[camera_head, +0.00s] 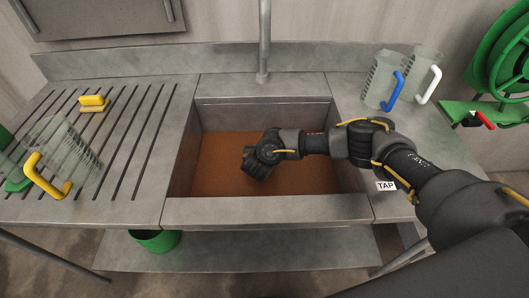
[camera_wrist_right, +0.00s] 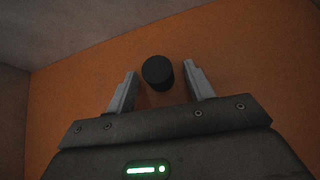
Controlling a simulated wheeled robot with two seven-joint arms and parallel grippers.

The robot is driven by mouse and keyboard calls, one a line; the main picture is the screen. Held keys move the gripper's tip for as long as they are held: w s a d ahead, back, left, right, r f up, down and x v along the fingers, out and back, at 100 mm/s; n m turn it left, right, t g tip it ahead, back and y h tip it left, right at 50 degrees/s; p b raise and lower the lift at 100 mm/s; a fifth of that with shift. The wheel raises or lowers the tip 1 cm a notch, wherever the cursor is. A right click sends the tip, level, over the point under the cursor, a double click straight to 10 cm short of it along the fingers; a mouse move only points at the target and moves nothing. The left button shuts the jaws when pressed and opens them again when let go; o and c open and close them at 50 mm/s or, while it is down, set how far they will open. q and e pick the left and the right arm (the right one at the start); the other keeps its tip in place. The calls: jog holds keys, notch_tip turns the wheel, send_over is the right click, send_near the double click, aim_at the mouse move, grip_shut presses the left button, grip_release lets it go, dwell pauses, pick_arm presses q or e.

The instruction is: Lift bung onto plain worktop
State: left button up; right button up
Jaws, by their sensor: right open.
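The bung (camera_wrist_right: 157,72) is a small black cylinder on the orange-brown floor of the sink (camera_head: 220,160). It shows in the right wrist view between and just beyond my two fingertips. My right gripper (camera_wrist_right: 158,82) is open around it, with a gap on each side. In the head view my right gripper (camera_head: 252,166) reaches down into the sink and hides the bung. The plain worktop (camera_head: 352,108) is the smooth grey surface right of the sink. My left gripper is not in view.
Two clear jugs, one with a blue handle (camera_head: 393,92) and one with a white handle (camera_head: 430,85), stand at the back of the plain worktop. A grooved drainer (camera_head: 130,150) left of the sink holds a yellow-handled jug (camera_head: 48,178) and a yellow brush (camera_head: 93,101). A tap pipe (camera_head: 264,40) rises behind.

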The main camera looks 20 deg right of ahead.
jog(key=shift+w+f, duration=0.1)
jog(key=shift+w, duration=0.1)
grip_shut()
dwell(0.6)
